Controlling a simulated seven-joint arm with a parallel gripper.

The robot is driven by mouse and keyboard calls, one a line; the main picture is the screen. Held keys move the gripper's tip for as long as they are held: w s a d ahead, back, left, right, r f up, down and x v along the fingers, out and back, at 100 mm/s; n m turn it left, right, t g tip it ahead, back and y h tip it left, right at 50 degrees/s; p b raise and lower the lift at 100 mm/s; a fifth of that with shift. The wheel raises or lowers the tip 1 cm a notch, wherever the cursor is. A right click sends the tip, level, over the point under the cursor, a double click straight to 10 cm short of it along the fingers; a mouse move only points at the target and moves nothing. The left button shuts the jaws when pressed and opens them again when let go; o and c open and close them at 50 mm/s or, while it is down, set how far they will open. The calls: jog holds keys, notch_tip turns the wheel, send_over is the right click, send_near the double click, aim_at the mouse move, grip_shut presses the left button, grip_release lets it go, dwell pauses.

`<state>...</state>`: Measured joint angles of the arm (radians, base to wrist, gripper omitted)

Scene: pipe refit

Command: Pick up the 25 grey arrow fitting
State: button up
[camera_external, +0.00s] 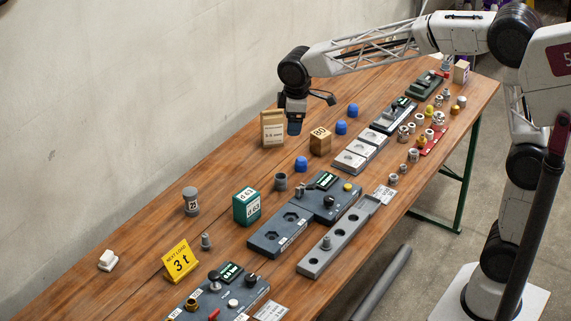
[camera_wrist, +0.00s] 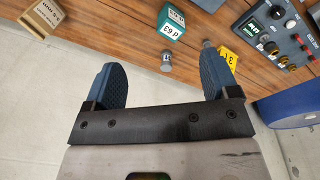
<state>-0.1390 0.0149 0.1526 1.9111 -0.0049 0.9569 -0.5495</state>
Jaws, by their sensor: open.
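The grey fitting (camera_external: 191,201) with a white label stands upright on the wooden table, left of the green block. Its label seems to read 25; an arrow cannot be made out. In the wrist view the grey fitting (camera_wrist: 166,62) shows beyond and between my two blue fingers, near the table edge. My gripper (camera_external: 294,127) is open, with nothing between the fingers. In the external view it hangs above the back of the table, beside the cardboard box, well to the right of the fitting. In the wrist view my gripper (camera_wrist: 162,82) has its fingers wide apart.
A green block (camera_external: 247,206) stands close right of the fitting, and a small grey bolt-like part (camera_external: 206,241) and a yellow sign (camera_external: 179,261) stand in front. A cardboard box (camera_external: 273,129) is by my gripper. The table left of the fitting is mostly clear.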

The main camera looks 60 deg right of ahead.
jog(key=w+a+f+n, duration=0.2)
jog(key=w+a+f, duration=0.2)
jog(key=w, duration=0.4)
jog(key=w+a+f+n, duration=0.1)
jog(key=w+a+f, duration=0.2)
jog(key=w+f, duration=0.3)
jog(key=n+g, duration=0.1)
jog(key=n, duration=0.3)
send_over(191, 190)
jog(key=f, duration=1.1)
jog(key=shift+s+f, duration=0.2)
jog(key=shift+f, duration=0.15)
jog(key=shift+w+a+f, duration=0.25)
jog(key=shift+w+f, duration=0.05)
jog(key=shift+f, duration=0.15)
jog(key=shift+f, duration=1.3)
jog(key=shift+s+d+f, duration=0.15)
jog(key=shift+f, duration=2.45)
